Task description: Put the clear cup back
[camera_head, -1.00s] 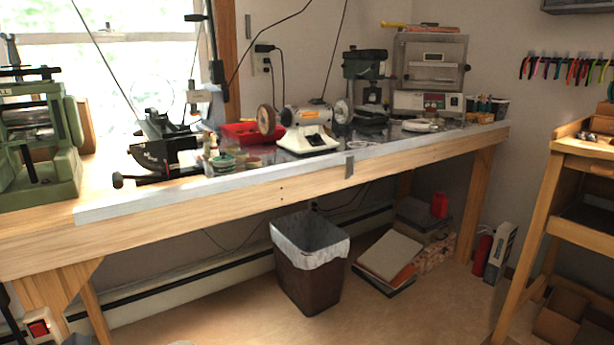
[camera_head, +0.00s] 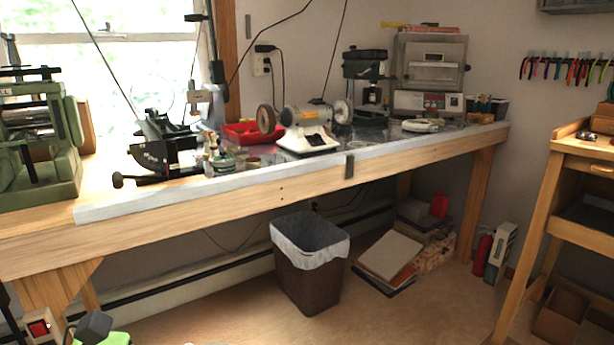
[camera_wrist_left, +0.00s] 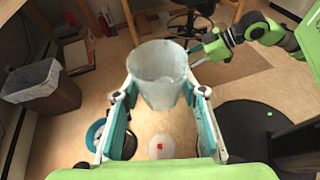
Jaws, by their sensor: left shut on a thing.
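The clear cup (camera_wrist_left: 158,76) is in the left wrist view, a whitish see-through cup with its open rim toward the camera. My left gripper (camera_wrist_left: 161,97) is shut on it, with one teal finger on each side. The cup is held in the air above the floor. In the head view the cup is not visible; a green and grey part of my arm shows at the bottom left. My right gripper (camera_wrist_left: 196,52) shows small beyond the cup in the left wrist view, at the end of the green arm; its finger opening is unclear.
A long wooden workbench (camera_head: 290,186) carries a bench grinder (camera_head: 306,127), a red tray (camera_head: 243,133), a green machine (camera_head: 40,140) and other tools. A lined trash bin (camera_head: 308,275) stands below. A wooden stand (camera_head: 537,222) is at right. The floor between is open.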

